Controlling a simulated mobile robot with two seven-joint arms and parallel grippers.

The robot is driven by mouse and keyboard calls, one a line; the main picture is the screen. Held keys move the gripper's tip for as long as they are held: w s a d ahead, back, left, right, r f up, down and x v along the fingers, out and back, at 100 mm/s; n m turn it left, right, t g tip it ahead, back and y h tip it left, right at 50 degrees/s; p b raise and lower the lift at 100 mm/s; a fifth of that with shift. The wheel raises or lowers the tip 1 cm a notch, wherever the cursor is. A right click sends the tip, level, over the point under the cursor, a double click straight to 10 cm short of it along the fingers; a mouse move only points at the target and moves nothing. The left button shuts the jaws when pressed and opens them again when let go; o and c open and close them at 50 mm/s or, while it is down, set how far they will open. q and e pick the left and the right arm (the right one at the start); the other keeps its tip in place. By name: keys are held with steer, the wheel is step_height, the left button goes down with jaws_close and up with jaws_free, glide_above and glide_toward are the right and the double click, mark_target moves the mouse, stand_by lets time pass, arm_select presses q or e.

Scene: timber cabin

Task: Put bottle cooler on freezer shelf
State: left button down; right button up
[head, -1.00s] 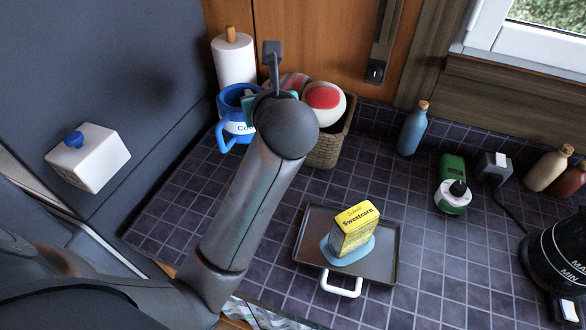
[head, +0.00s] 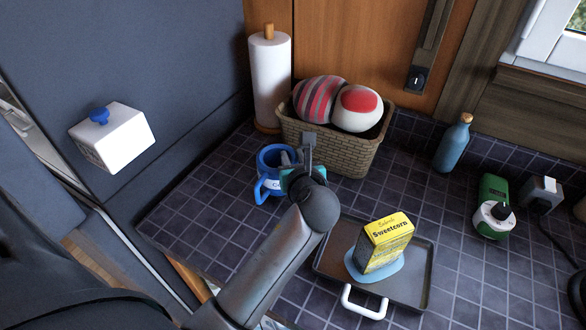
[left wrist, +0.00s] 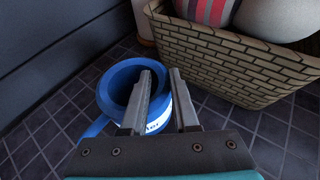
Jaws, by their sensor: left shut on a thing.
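The bottle cooler (head: 270,188) is a blue round cup with a side handle and a white lettered band. It stands upright in front of the basket's left end. My left gripper (head: 298,160) is shut on its rim. In the left wrist view the bottle cooler (left wrist: 98,95) sits under the gripper (left wrist: 162,80), with one finger inside and the other outside its wall. I cannot tell whether its base touches the counter. I cannot make out the freezer shelf. My right gripper is not in view.
A wicker basket (head: 335,150) with two balls and a paper towel roll (head: 270,80) stand behind. A tray (head: 420,280) holds a sweetcorn box (head: 388,235). A blue bottle (head: 452,147) stands right. A white box (head: 112,140) with a blue knob is at the dark panel, left.

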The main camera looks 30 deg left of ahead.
arm_select(q)
step_height(320, 180, down, 3)
steer(key=shift+r+b, duration=0.1)
steer(key=shift+b, duration=0.25)
steer(key=c, duration=0.7)
jaws_free()
